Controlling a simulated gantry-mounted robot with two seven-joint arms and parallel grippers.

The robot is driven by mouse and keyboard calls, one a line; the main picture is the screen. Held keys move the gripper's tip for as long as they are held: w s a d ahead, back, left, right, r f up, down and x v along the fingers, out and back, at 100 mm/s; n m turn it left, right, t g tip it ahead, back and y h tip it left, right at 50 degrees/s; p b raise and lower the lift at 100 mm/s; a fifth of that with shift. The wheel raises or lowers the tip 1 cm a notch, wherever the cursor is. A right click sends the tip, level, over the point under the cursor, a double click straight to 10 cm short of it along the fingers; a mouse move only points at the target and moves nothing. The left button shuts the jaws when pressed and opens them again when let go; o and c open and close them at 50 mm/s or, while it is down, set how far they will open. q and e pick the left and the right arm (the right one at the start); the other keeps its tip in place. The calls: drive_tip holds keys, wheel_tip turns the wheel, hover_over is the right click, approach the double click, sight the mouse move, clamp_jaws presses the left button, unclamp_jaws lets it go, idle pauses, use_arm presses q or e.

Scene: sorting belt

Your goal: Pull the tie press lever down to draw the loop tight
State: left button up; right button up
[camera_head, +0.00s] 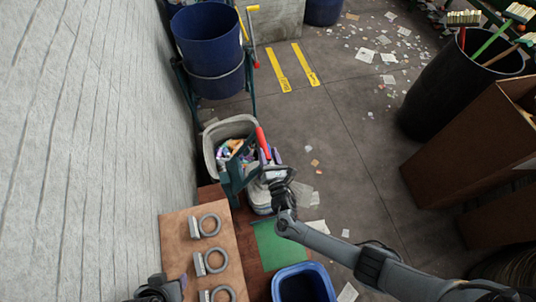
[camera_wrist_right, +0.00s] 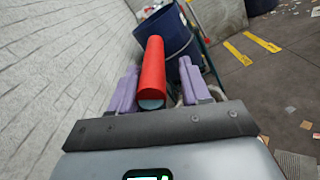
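The tie press has a dark green frame (camera_head: 236,181) at the end of the wooden bench. Its lever has a red grip (camera_head: 263,143) that stands up, tilted. In the right wrist view the red grip (camera_wrist_right: 153,68) lies between the two purple fingers, with a visible gap on each side. My right gripper (camera_head: 271,158) is open around the lever; its fingers also show in the wrist view (camera_wrist_right: 158,72). A dark part at the bottom left edge of the head view seems to be my left arm; its fingers do not show. The loop cannot be made out.
A grey bin (camera_head: 210,146) of mixed scraps stands behind the press. A brown board (camera_head: 176,238) with several grey rings, a green mat (camera_head: 272,243) and a blue bin (camera_head: 277,285) are nearer. A pale wall borders the left; open floor lies right.

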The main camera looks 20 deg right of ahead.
drive_tip(key=shift+o, duration=0.5)
drive_tip(key=s+a, duration=0.1)
drive_tip(key=s, duration=0.9)
drive_tip(key=shift+s, duration=0.35)
drive_tip(key=shift+s, duration=0.1)
